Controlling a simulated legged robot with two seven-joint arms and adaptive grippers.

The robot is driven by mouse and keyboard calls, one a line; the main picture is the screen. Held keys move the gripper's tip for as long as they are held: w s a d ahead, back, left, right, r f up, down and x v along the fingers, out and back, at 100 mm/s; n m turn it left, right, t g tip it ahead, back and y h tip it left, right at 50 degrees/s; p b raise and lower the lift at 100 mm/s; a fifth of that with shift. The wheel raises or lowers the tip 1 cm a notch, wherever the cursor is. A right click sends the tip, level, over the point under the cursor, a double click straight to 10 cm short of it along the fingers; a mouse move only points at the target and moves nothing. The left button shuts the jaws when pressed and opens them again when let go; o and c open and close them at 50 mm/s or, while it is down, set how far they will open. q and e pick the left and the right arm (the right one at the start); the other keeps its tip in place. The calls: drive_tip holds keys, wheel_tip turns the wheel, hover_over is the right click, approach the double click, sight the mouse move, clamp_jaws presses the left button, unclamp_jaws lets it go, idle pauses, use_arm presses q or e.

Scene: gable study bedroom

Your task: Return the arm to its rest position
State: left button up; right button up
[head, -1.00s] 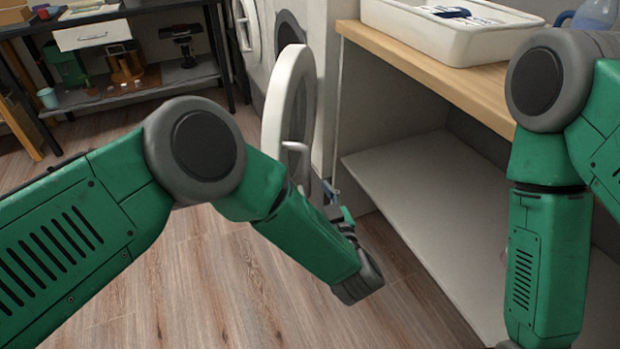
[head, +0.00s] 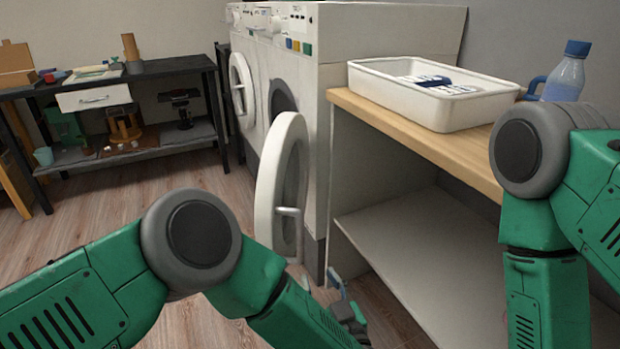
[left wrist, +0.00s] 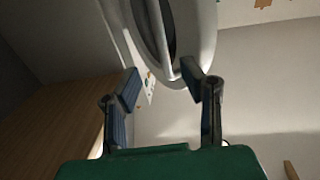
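My left arm comes in from the lower left of the head view, bent at the elbow. Its gripper (head: 343,300) is low in the picture, below and right of the open washer door (head: 268,195). In the left wrist view the two fingers (left wrist: 168,90) stand apart with nothing between their tips. The door and its handle (left wrist: 176,45) show beyond them, and one fingertip overlaps the handle's lower end in that picture. In the head view the gripper looks apart from the handle. My right arm hangs at the right edge; its gripper is out of view.
A wooden-topped counter (head: 352,107) with a lower shelf (head: 420,245) stands close on the right. A white tray (head: 450,115) and a blue bottle (head: 566,75) are on it. A dark workbench (head: 165,68) is at the back left. Open floor (head: 110,205) lies left of the washer.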

use_arm(q)
drive_tip(key=s+a+f+m+g+h+p, duration=0.3)
drive_tip(key=s+a+f+g+h, duration=0.15)
drive_tip(key=a, duration=0.25)
drive_tip(key=s+a+f+m+g+h+p, duration=0.25)
drive_tip(key=a+f, duration=0.25)
drive_tip(key=a, duration=0.3)
drive_tip(key=s+a+r+g+p, duration=0.1)
drive_tip(key=s+a+g, duration=0.3)
drive_tip(key=s+a, duration=0.4)
drive_tip(key=s+a+r+n+g+y+p, duration=0.1)
drive_tip(key=s+a+g, duration=0.4)
drive_tip(key=s, duration=0.8)
drive_tip(key=a, duration=0.3)
drive_tip(key=shift+s+a+r, duration=0.2)
drive_tip(key=shift+s+a, duration=0.05)
drive_tip(key=shift+s, duration=0.15)
drive_tip(key=shift+w, duration=0.1)
